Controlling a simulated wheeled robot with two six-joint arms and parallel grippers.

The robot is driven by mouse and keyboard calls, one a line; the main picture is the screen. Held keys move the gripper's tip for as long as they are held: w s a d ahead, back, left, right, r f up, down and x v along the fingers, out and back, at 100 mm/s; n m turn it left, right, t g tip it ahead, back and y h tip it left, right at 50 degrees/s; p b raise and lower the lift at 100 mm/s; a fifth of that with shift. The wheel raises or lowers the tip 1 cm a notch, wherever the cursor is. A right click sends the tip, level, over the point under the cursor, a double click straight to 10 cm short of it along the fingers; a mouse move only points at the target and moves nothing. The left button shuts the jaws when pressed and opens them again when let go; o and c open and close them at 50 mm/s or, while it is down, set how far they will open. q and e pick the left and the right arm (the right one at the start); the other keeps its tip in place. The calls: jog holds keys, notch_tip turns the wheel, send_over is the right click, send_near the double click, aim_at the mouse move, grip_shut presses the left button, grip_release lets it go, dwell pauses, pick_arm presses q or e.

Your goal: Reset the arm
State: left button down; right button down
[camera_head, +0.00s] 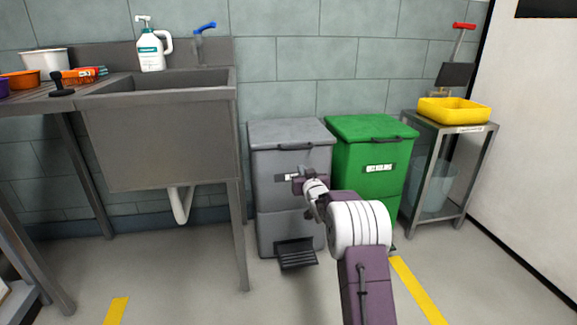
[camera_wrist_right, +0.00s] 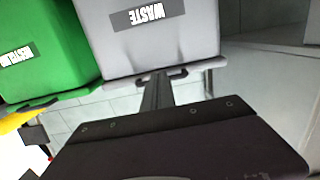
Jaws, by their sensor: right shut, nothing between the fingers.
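My right arm reaches in from the bottom of the head view, extended forward. Its right gripper (camera_head: 298,181) is in front of the grey waste bin (camera_head: 268,160) and overlaps its label in the picture. In the wrist view, which appears upside down, the gripper's fingers (camera_wrist_right: 157,92) are together with nothing between them. The waste bin (camera_wrist_right: 150,45) with its WASTE label fills the upper middle of that view. I cannot tell the exact gap between gripper and bin. My left gripper is not in view.
A green bin (camera_head: 372,130) stands right of the waste bin. A steel sink (camera_head: 165,140) stands left. A yellow tray (camera_head: 455,112) sits on a metal stand (camera_head: 440,200) at right. A black pedal (camera_head: 296,254) juts out low. Open floor lies in front.

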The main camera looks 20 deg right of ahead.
jog(key=a+r+n+t+y+p, duration=0.1)
jog(key=a+r+p, duration=0.25)
jog(key=r, duration=0.25)
jog(key=a+r+y+p, duration=0.1)
jog(key=a+r+p, duration=0.25)
jog(key=r, duration=0.35)
jog(key=s+a+r+n+g+y+p, duration=0.1)
jog(key=s+a+r+g+y+p, duration=0.15)
jog(key=s+a+p, duration=0.55)
jog(key=s+a+f+g, duration=0.2)
jog(key=s+f+g, duration=0.3)
jog(key=s, duration=0.6)
jog(key=s+a+f+g+p, duration=0.1)
jog(key=s+a+f+g, duration=0.25)
jog(key=s+f, duration=0.55)
jog(key=s+a+f+g, duration=0.2)
jog(key=s+f+g, duration=0.3)
jog(key=s, duration=0.7)
notch_tip(320, 180, up, 38)
jog(key=p, duration=3.8)
jog(key=shift+s+n, duration=0.3)
jog(key=shift+d, duration=0.1)
